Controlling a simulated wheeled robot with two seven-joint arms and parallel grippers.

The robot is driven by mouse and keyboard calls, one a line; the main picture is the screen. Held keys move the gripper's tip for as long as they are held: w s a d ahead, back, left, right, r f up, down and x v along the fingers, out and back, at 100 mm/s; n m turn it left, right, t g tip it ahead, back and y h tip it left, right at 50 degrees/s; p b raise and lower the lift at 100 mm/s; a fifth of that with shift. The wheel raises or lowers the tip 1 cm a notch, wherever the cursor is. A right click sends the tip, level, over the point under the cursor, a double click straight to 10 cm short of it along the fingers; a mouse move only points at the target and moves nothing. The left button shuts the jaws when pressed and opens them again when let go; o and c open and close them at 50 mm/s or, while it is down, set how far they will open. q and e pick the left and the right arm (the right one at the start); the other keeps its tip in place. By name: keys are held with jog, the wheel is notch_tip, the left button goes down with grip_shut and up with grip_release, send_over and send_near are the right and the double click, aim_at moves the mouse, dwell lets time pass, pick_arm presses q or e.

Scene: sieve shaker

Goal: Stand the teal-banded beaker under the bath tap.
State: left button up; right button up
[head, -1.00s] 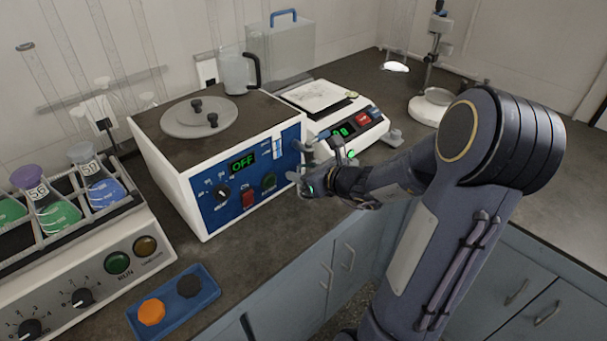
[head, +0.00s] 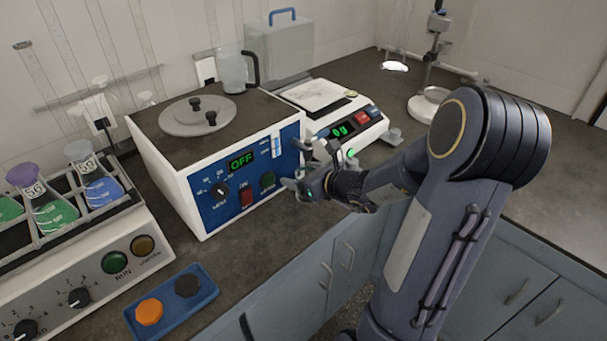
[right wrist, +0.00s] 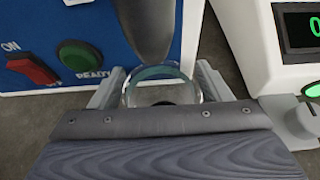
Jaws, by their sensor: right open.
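The teal-banded beaker (right wrist: 185,88) is seen from above in the right wrist view, at the front of the bath (head: 168,200). Its clear round rim shows a teal edge. A dark rounded spout (right wrist: 150,25), seemingly the bath tap, comes down over the far part of the rim. I cannot tell how close its end is to the glass. My right gripper (head: 312,168) is open, with one finger on each side of the beaker. The gripper body hides the beaker's near side, and in the head view the beaker is hard to make out. My left gripper is out of view.
A balance (head: 345,128) with a lit display stands close to the right of the gripper. A shaker (head: 90,265) holding flasks is at the left, and a blue tray (head: 205,305) lies near the bench front. Bare bench (head: 255,222) lies before the bath.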

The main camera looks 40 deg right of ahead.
jog(key=shift+r, duration=0.15)
jog(key=shift+s+r+p, duration=0.15)
jog(key=shift+s+p, duration=0.05)
jog(key=shift+p, duration=0.1)
jog(key=p+v, duration=0.2)
jog(key=v, duration=0.9)
jog(key=s+a+r+n+g+y, duration=0.2)
jog(key=a+n+y, duration=0.1)
jog(key=a+n, duration=0.5)
jog(key=s+a+r+n+g+y, duration=0.2)
jog(key=a+n+y, duration=0.1)
jog(key=a+n, duration=0.5)
jog(key=s+a+f+n+g+h, duration=0.1)
jog(key=s+n, duration=0.3)
jog(key=n, duration=0.4)
jog(key=s+a+f+n+g+h, duration=0.1)
jog(key=s+n, duration=0.3)
jog(key=n, duration=0.5)
jog(key=shift+s+a+f+g+h, duration=0.3)
jog(key=shift+s+a+g+h, duration=0.1)
jog(key=shift+a+g+h, duration=0.4)
